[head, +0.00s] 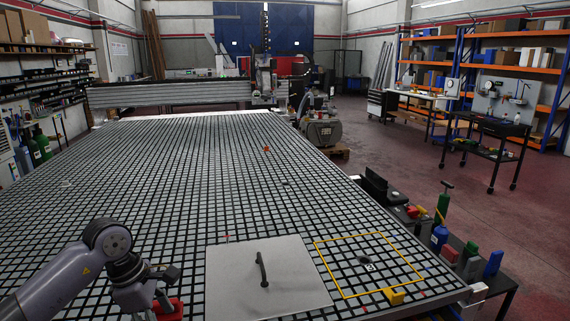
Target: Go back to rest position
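My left arm comes in from the lower left, over the near left part of the vacuum grid table (150,190). My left gripper (150,313) is at the bottom edge of the head view, mostly cut off, so I cannot tell its opening. A red object (170,308) shows right beside it; I cannot tell whether they touch. A pale square plate (290,290) with a dark handle (263,270) lies flat on the grid, to the right of my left gripper and apart from it. My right gripper is not in view.
A yellow outline (333,264) with a dark round spot inside lies right of the plate, with a yellow block (395,297) at its near edge. A side bench (470,262) with bottles stands along the right. A gantry beam (170,94) spans the far end. The grid's middle is mostly clear.

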